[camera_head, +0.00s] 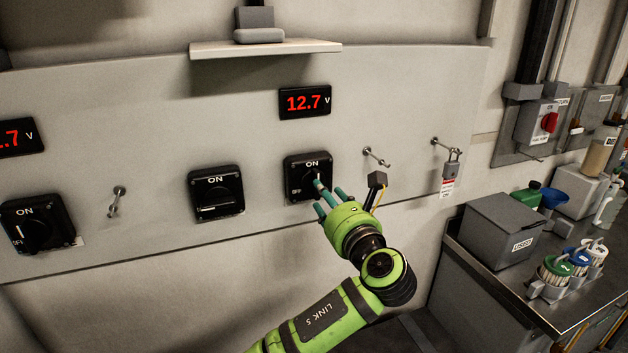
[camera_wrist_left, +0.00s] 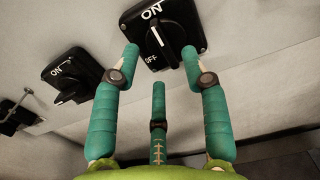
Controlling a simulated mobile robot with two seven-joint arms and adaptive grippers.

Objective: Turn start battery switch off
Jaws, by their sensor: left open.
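My left gripper (camera_head: 326,195) is open at the right-hand black rotary switch (camera_head: 299,168), under a 12.7 V display (camera_head: 305,102). In the left wrist view its two outer fingertips (camera_wrist_left: 160,60) flank the lower part of this switch's knob (camera_wrist_left: 162,38), and the third finger is below. The knob's white line points up toward ON; OFF is at lower left. Contact cannot be told. A middle switch (camera_head: 216,190) has its knob turned sideways; it also shows in the wrist view (camera_wrist_left: 72,72). A left switch (camera_head: 37,224) is at the far left. No readable label names the start battery switch. My right gripper is out of view.
A shelf (camera_head: 265,48) juts from the panel above. Pegs (camera_head: 377,157) and a tagged padlock (camera_head: 451,168) are to the right. A metal bench at right holds a grey box (camera_head: 497,232) and several bottles. The panel below the switches is clear.

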